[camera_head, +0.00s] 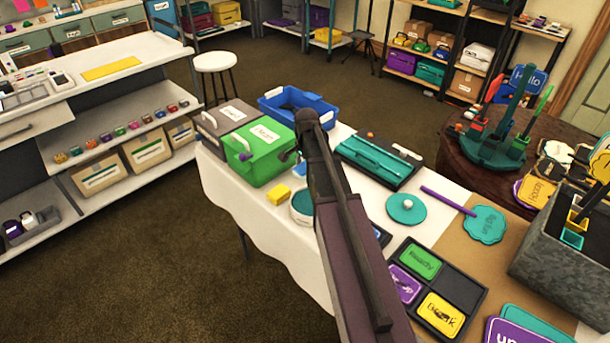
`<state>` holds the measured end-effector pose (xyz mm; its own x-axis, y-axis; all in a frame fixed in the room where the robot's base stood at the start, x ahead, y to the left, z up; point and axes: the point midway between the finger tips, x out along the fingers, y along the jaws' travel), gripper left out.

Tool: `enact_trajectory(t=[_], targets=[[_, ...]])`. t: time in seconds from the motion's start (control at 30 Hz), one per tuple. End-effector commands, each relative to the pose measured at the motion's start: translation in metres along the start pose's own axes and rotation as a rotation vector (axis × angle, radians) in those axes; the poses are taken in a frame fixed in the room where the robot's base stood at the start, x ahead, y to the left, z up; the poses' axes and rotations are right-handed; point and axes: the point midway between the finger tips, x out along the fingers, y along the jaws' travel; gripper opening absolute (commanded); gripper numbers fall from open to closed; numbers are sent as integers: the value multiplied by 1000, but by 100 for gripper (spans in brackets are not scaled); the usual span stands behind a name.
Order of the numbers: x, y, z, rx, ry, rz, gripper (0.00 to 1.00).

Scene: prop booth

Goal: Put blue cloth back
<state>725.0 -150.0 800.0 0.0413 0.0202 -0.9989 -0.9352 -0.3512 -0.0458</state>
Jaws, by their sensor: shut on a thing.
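My dark arm runs up the middle of the picture and bends over near the blue bin (271,108).
A green lidded box (262,165), a yellow block (279,196) and a white round tub (299,207) stand left of my arm on the white-covered table. To the right are a teal disc (406,209), a divided sign tray (462,291) and a grey planter (560,255).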

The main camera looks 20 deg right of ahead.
Motion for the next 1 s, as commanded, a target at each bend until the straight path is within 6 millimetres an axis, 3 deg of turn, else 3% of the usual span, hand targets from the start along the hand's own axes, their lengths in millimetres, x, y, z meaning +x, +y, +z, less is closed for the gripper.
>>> enact_trajectory(t=[0.3,0.9,0.93,1.0], targets=[[28,2,-1,1,0,0,13],[34,2,-1,2,0,0,13],[33,2,-1,2,0,0,76],[32,2,-1,2,0,0,97]])
